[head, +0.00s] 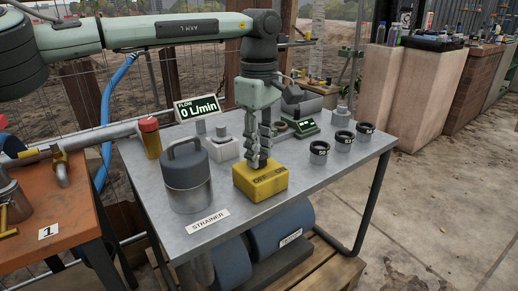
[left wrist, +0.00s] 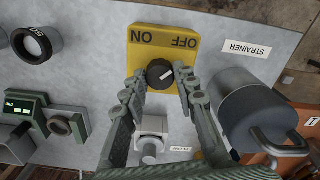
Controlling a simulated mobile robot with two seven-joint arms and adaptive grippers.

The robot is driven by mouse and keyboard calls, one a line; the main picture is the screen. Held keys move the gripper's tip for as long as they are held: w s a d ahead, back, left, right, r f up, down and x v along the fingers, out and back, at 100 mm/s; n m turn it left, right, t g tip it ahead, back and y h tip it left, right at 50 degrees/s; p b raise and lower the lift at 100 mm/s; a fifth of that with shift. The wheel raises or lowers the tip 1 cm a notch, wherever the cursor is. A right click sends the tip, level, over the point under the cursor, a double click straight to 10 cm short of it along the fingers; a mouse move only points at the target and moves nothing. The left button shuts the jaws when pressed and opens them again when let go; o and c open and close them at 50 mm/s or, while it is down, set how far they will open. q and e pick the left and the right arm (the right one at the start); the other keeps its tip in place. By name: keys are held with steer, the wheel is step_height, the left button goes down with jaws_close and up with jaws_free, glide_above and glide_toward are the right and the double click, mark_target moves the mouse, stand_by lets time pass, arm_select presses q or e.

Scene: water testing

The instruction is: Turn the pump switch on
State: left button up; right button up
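The pump switch is a yellow box (head: 262,184) on the metal table, below my left gripper (head: 259,163). In the left wrist view the box (left wrist: 148,54) carries the words ON and OFF and a round black knob (left wrist: 157,74). The knob's white mark points toward the OFF side. My left gripper (left wrist: 161,88) is open, with one finger on each side of the knob and gaps visible between. A flow sign (head: 198,108) reads 0 L/min. My right gripper is not in view.
A grey lidded strainer (head: 187,180) stands left of the switch, and a pale block with posts (head: 224,152) behind it. Several black-rimmed cups (head: 319,152) and a green meter (head: 304,128) stand to the right. The table front (head: 262,212) is mostly clear.

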arm_select(q)
jaws_close()
steer(key=shift+n, duration=0.3)
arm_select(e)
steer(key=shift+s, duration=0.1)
arm_select(q)
steer(key=n, duration=0.3)
steer(key=shift+n, duration=0.3)
steer(key=n, duration=0.4)
steer(key=shift+n, duration=0.3)
steer(key=n, duration=0.8)
steer(key=shift+n, duration=0.5)
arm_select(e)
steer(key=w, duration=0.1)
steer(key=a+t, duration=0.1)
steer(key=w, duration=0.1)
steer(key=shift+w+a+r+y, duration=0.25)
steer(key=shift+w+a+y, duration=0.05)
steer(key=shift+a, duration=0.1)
arm_select(q)
steer(key=shift+b, duration=0.3)
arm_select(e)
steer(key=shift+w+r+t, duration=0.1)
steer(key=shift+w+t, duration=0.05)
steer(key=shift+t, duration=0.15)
